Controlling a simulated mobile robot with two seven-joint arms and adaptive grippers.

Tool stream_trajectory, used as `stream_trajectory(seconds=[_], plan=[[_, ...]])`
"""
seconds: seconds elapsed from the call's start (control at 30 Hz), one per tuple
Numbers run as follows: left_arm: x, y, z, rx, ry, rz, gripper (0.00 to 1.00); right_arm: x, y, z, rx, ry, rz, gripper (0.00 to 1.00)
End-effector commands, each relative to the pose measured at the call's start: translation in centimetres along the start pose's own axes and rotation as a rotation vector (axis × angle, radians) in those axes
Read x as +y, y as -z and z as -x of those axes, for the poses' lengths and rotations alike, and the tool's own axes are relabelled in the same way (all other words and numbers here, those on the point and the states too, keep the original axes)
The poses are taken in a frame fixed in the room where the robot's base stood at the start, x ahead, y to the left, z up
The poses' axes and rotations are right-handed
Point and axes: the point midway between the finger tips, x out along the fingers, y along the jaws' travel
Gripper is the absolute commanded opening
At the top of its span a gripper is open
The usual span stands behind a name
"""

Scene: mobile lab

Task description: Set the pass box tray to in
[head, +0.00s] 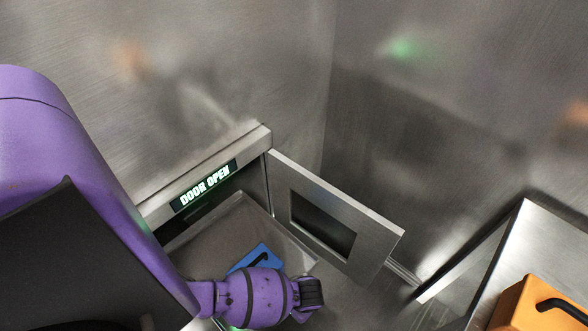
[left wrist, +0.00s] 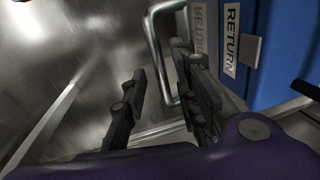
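The pass box tray (head: 238,215) is a grey metal tray in the pass box opening, below a lit display (head: 207,186) that reads DOOR OPEN. A blue case (head: 257,257) sits on it; in the left wrist view the blue case (left wrist: 272,45) bears a RETURN label. A bent metal bar handle (left wrist: 153,42) shows beside the case. My left gripper (left wrist: 159,62) is open, with the bar between its fingers; the right finger is close to it, contact unclear. In the head view my left gripper (head: 311,297) is at the tray's front, its fingers mostly hidden. My right gripper is out of view.
The pass box door (head: 368,240) stands swung open to the right of the opening. A metal table (head: 524,240) at the lower right carries an orange case (head: 525,306) with a black handle. Steel walls close off the back and right.

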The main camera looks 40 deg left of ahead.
Motion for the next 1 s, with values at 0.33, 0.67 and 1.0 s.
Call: stream_trajectory(seconds=[0.33, 0.67, 1.0], plan=[[0.0, 0.0, 0.0, 0.001, -0.001, 0.0, 0.13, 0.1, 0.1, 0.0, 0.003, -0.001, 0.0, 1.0], [0.1, 0.0, 0.0, 0.001, -0.001, -0.001, 0.0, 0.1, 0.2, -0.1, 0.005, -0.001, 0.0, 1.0], [-1.3, 0.0, -0.3, 0.001, 0.002, -0.001, 0.0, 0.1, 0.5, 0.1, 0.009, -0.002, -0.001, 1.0]])
